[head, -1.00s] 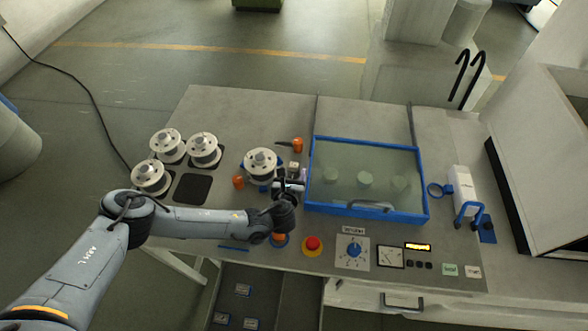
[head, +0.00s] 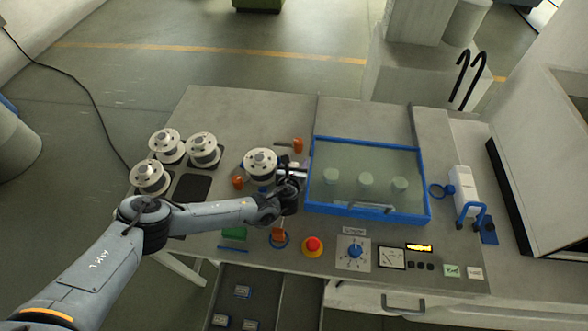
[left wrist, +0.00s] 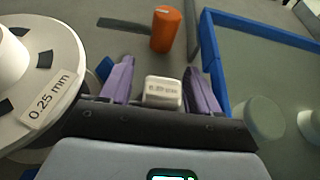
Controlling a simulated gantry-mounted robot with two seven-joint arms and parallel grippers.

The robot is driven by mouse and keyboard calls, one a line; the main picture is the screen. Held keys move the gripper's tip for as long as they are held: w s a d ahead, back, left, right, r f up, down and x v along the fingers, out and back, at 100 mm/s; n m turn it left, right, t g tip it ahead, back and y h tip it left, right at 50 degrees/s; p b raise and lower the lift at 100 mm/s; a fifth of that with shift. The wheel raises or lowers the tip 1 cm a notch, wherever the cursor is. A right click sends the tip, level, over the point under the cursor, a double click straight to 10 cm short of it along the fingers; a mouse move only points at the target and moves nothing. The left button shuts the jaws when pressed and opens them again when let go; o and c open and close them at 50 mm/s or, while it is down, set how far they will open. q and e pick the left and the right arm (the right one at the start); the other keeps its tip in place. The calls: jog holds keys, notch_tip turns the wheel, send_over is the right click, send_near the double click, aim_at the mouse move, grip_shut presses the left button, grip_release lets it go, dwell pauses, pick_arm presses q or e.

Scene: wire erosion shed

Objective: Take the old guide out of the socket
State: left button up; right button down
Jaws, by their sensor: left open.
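The label is too small to read surely. The socket under it is hidden by the gripper. In the head view my left gripper (head: 291,177) is between the mounted spool and the blue-framed tank, covering the guide. My right gripper is not in view.
The mounted spool (head: 260,163), marked 0.25 mm, stands close left. The blue-framed tank (head: 366,211) is close right. An orange cylinder (head: 298,145) stands just beyond. Several spools (head: 150,176) are farther left. A red button (head: 312,245) and an open drawer (head: 256,292) are in front.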

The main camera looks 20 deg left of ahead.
pick_arm(q)
jog(key=c, duration=1.1)
jog(key=shift+r, duration=0.1)
